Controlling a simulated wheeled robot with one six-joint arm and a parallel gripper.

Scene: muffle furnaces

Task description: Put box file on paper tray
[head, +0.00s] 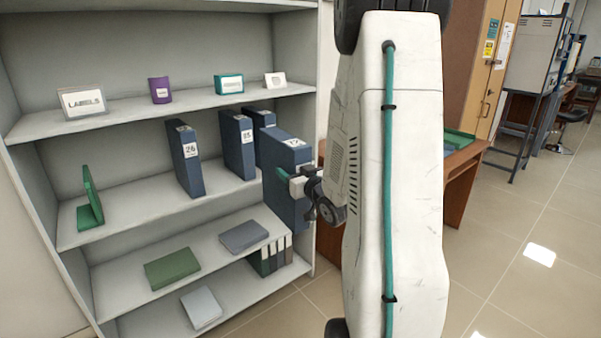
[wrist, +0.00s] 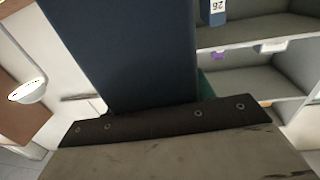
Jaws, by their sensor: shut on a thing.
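A dark blue box file (head: 288,158) with a white label stands upright in my gripper (head: 291,180), in front of the right end of the middle shelf. In the wrist view the box file (wrist: 125,50) fills the upper middle, against my gripper (wrist: 160,118). My gripper is shut on it; the far finger is mostly hidden. A green tray-like thing (head: 459,138) lies on the brown desk at the right, partly hidden by my arm; I cannot tell for sure that it is the paper tray.
The shelf unit (head: 130,196) holds more blue box files (head: 186,160), a green bookend (head: 90,205) and several flat boxes and folders below. The brown desk (head: 467,165) stands right of my arm. Open tiled floor (head: 530,225) lies at the right.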

